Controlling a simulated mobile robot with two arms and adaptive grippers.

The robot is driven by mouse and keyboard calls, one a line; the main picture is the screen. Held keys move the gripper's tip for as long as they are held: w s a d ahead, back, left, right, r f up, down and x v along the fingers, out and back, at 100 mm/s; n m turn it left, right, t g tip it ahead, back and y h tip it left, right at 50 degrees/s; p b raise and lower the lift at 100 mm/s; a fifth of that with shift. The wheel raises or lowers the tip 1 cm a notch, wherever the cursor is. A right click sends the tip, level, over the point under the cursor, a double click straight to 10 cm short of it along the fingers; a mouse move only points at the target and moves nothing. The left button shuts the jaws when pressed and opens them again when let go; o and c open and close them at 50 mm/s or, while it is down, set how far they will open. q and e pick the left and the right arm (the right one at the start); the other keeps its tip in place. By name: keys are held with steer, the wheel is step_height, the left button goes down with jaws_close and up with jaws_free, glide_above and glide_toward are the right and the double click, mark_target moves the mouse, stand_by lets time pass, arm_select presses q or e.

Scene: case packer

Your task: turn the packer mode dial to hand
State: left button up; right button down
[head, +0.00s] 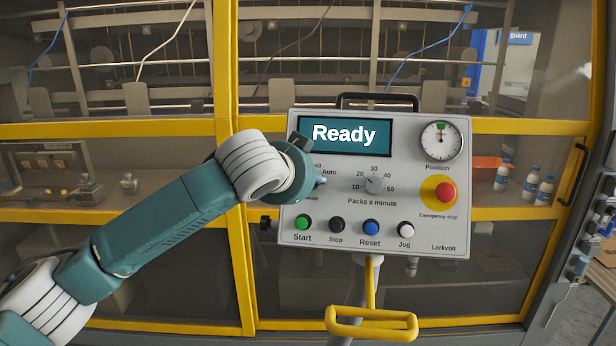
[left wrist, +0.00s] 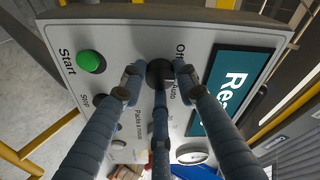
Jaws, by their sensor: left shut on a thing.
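The packer mode dial (left wrist: 160,72) is a dark knob on the grey control panel (head: 430,205). In the left wrist view it sits between the fingers of my left gripper (left wrist: 158,82), which is shut on it. "Off" and "Auto" labels show beside the dial there; its pointer direction is hidden by the fingers. In the head view my left wrist covers the dial, and only a fingertip (head: 320,181) shows at its right edge. "Auto" and the end of another label, "nd", are readable there. The panel display (head: 345,136) reads "Ready". My right gripper is in neither view.
The speed knob (head: 374,185) is just right of my left gripper. Below are the green Start button (head: 303,222) and other buttons. The red emergency stop (head: 444,192) is at the right. Yellow-framed guard doors (head: 228,180) stand behind the panel.

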arm_select(q)
steer(key=shift+a+f, duration=0.1)
steer(key=shift+f, duration=0.1)
steer(key=o, duration=1.1)
steer(key=shift+r, duration=0.1)
steer(key=shift+o, duration=0.2)
steer(key=shift+r, duration=0.1)
steer(key=shift+s+a+r, duration=0.1)
steer(key=shift+s+r, duration=0.05)
steer(key=shift+s, duration=0.15)
steer(key=v, duration=1.1)
steer(key=shift+s+a, duration=0.1)
steer(key=shift+s, duration=0.05)
